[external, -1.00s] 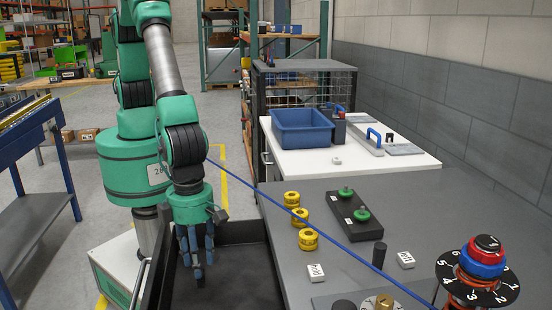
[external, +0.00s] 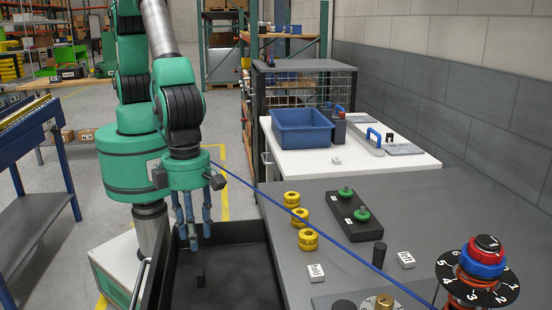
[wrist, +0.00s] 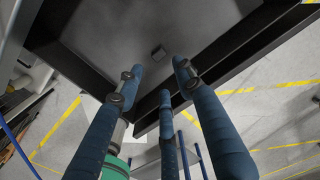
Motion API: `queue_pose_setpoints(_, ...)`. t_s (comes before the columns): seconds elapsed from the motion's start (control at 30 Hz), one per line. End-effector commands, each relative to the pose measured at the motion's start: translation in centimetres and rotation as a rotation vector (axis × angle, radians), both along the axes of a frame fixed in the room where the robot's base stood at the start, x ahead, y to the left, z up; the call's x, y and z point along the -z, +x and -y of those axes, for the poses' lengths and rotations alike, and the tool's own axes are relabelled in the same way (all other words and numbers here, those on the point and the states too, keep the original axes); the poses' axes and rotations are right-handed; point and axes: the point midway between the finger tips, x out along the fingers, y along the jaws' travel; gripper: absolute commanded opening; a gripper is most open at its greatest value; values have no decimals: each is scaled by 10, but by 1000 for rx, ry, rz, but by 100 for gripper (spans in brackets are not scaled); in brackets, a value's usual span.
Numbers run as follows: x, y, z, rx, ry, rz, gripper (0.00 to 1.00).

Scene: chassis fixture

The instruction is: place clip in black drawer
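The clip (external: 200,277) is a small dark block lying on the floor of the black drawer (external: 262,238). In the wrist view the clip (wrist: 158,52) lies on the drawer's grey floor beyond my fingertips. My gripper (external: 193,236) has blue fingers and hangs above the drawer, pointing down, apart from the clip. In the wrist view my gripper (wrist: 160,85) shows its fingers spread with nothing between them. The drawer is pulled open at the left side of the grey bench.
The grey bench top (external: 250,195) holds yellow rings (external: 308,239), a black block with green knobs (external: 361,214) and a dial stack (external: 480,270). A blue cable (external: 330,232) crosses in front. A blue bin (external: 302,128) stands on the white table behind.

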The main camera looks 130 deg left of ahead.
Motion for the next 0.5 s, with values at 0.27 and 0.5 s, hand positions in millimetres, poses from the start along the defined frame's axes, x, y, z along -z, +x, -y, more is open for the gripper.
queue_pose_setpoints(0.27,-1,0,0,-2,0,0,37)
queue_pose_setpoints(0.5,-27,-1,-12,-76,-9,15,37)
